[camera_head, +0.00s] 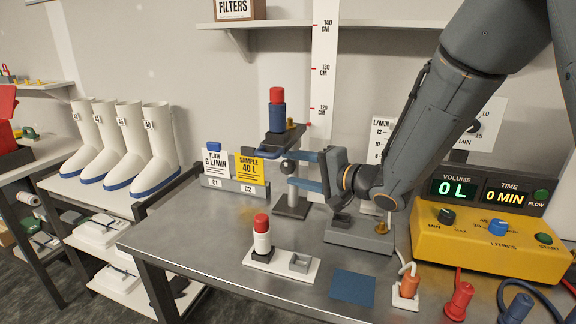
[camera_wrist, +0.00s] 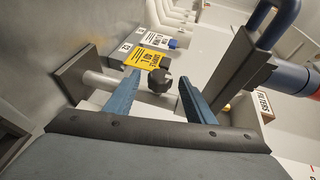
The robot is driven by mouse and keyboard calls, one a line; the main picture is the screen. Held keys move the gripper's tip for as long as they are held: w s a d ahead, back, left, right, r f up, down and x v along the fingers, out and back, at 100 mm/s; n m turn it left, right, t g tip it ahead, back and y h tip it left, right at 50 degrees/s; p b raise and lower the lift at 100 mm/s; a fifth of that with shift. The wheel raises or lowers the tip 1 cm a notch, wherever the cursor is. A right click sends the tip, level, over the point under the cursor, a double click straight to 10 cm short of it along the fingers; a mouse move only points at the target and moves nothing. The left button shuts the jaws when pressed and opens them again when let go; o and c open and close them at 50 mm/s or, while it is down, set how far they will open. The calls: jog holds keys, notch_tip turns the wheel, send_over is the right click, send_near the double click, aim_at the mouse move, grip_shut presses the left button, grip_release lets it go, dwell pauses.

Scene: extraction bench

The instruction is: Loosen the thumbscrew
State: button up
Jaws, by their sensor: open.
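The thumbscrew is a dark round knob (camera_head: 289,167) on the post of a small stand (camera_head: 292,208) at the back of the bench. In the wrist view the dark knob (camera_wrist: 159,81) appears between my two blue fingertips, with a gap on each side. My gripper (camera_head: 292,168) reaches in from the right, open and empty, one finger above the other. It also shows in the wrist view (camera_wrist: 160,77). The stand's holder (camera_head: 275,141) carries a blue cylinder with a red cap (camera_head: 277,110). How deep the knob lies between the fingers is hard to tell.
The flow and sample cards (camera_head: 251,172) stand left of the post. A red-capped white cylinder (camera_head: 262,240) sits in a front holder. A grey block (camera_head: 360,233) lies below my wrist, and a yellow control box (camera_head: 488,240) is at right. The bench's front left is clear.

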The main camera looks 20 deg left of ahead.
aim_at(293, 166)
jog(key=shift+x, duration=1.55)
jog(key=shift+c, duration=0.2)
jog(key=c, duration=1)
jog(key=shift+r+p, duration=0.1)
jog(key=shift+p, duration=0.4)
jog(key=shift+s+p, duration=0.1)
jog(key=shift+p, duration=0.3)
jog(key=shift+r+h+p, duration=0.15)
jog(key=shift+h+p, duration=0.45)
jog(key=shift+p, duration=0.4)
jog(key=shift+n+g+p, duration=0.3)
jog(key=shift+p, duration=0.6)
jog(key=shift+h+p, duration=0.4)
jog(key=shift+p, duration=0.1)
jog(key=shift+f+h+p, duration=0.2)
jog(key=shift+h+p, duration=0.2)
jog(key=shift+p, duration=0.4)
